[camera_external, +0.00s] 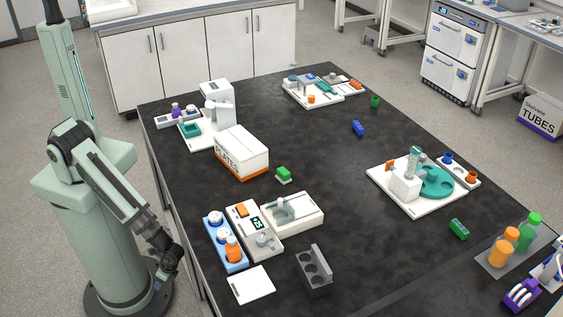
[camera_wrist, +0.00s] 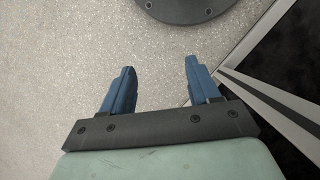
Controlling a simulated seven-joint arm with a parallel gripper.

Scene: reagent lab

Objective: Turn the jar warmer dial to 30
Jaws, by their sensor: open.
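The jar warmer (camera_external: 244,224) is a white unit near the left front of the black bench, with an orange block on top and a small dark display (camera_external: 257,223). Its round grey dial (camera_external: 263,240) sits at the front end; the digits and dial setting are too small to read. A white basin with a clear jar (camera_external: 285,212) adjoins it on the right. My gripper (camera_external: 165,276) hangs low off the bench's left edge, apart from the warmer. In the wrist view my gripper (camera_wrist: 159,72) has two blue fingers spread wide with only floor between them.
A blue tray (camera_external: 211,231) with white-capped jars and an orange bottle stands left of the warmer. A white plate (camera_external: 251,284) and grey rack (camera_external: 315,270) lie in front. A white box (camera_external: 241,153) stands behind.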

